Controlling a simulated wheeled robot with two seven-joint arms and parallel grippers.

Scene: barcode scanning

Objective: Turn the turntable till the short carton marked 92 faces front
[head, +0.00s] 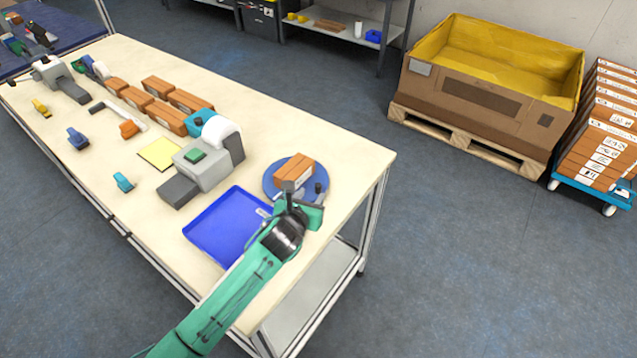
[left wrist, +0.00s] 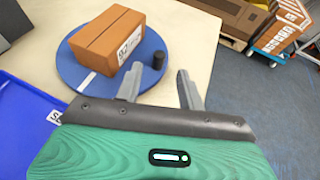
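The short brown carton (head: 294,172) sits on the round blue turntable (head: 272,190) near the table's right end. In the left wrist view the carton (left wrist: 105,40) has a white label on the side toward the lower right; its print is too small to read. A dark upright peg (left wrist: 158,61) stands at the turntable's edge, and a white mark lies on its near-left side. My left gripper (head: 305,190) is over the turntable's near right edge. In the left wrist view its fingers (left wrist: 158,90) are apart with nothing between them, close to the peg. My right gripper is not in view.
A blue tray (head: 215,222) lies just left of the turntable. A grey label printer (head: 205,165) stands behind the tray. Several brown cartons (head: 165,115) line the table's far side. The table's right edge is close to the turntable.

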